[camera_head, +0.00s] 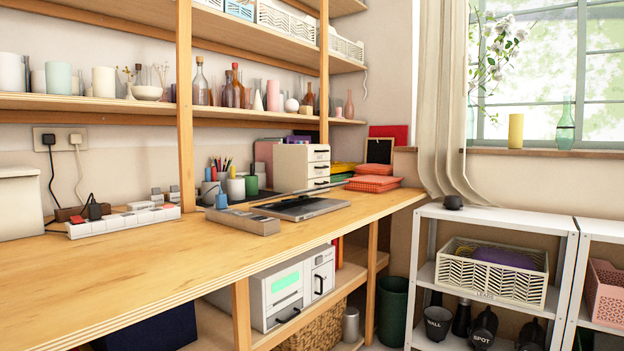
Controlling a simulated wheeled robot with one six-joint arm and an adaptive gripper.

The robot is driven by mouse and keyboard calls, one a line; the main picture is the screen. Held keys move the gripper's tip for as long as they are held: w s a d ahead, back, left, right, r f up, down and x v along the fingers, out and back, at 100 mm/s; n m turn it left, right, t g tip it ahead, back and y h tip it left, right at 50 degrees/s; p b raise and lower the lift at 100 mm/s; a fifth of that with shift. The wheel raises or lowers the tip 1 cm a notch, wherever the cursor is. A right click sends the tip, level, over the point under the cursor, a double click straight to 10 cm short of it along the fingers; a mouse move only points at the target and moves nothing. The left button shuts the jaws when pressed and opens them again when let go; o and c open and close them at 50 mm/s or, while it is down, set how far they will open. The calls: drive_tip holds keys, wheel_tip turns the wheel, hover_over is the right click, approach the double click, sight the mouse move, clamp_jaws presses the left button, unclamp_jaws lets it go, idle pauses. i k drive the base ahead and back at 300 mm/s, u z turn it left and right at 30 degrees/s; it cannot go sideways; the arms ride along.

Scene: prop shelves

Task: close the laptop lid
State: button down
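The laptop (304,208) is a thin dark grey slab on the wooden desk, right of the middle of the view. Its base lies flat near the desk's front edge. A thin grey strip (325,186) runs just behind and above it; this may be the lid seen nearly edge-on. The lid's angle is too small in the picture to tell. My gripper is not in view.
A low grey box (243,221) sits directly left of the laptop. A white drawer unit (292,167), pen pots (236,189) and orange folded items (372,184) stand behind. A power strip (124,221) lies left. The desk's front left (130,285) is clear.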

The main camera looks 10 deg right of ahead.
sight(294, 193)
drive_tip(key=u, duration=1)
drive_tip(key=i, duration=0.7)
drive_tip(key=z, duration=0.6)
